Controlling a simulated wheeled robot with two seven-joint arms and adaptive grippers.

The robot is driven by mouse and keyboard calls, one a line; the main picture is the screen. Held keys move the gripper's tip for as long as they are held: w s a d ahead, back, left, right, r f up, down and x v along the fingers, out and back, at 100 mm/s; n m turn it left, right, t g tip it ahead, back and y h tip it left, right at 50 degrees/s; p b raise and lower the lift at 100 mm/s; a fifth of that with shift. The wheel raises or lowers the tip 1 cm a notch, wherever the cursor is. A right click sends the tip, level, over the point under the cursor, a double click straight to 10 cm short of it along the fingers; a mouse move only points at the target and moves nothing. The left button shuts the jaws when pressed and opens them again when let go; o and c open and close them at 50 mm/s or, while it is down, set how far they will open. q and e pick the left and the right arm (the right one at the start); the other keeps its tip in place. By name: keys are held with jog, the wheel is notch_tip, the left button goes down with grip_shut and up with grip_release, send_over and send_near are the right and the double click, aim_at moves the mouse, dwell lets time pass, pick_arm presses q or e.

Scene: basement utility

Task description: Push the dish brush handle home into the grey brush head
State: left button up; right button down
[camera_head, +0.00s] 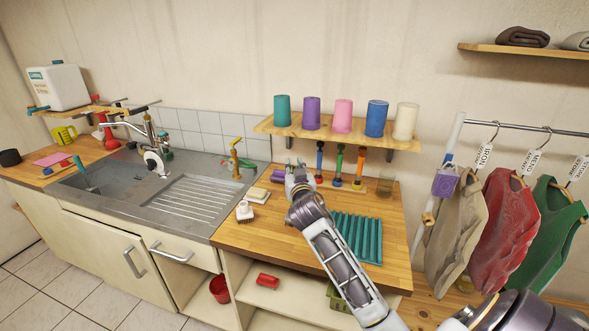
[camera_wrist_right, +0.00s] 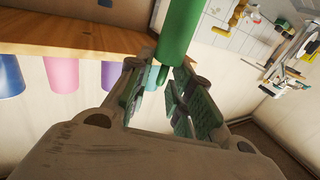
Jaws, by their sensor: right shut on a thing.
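My right gripper (camera_head: 297,172) is over the back of the wooden counter. In the right wrist view its fingers (camera_wrist_right: 168,88) are closed around the lower end of a green cylindrical handle (camera_wrist_right: 177,32), whose upper part runs out of the picture. In the head view the gripper and arm hide the held handle. A small pale brush-like piece (camera_head: 245,211) lies on the counter to the left, apart from the gripper; I cannot tell if it is the grey brush head. No other grey head shows clearly. My left gripper is not in view.
Blue (camera_head: 320,160), green (camera_head: 339,165) and orange (camera_head: 360,166) handles stand upright right of the gripper. A shelf (camera_head: 265,127) of cups hangs above. A teal ribbed mat (camera_head: 358,240) lies right of my arm. The sink (camera_head: 190,195) is left. The counter's front left is mostly clear.

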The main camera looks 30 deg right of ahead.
jog(key=shift+f, duration=0.35)
jog(key=c, duration=1.2)
grip_release()
jog(key=shift+v, duration=6)
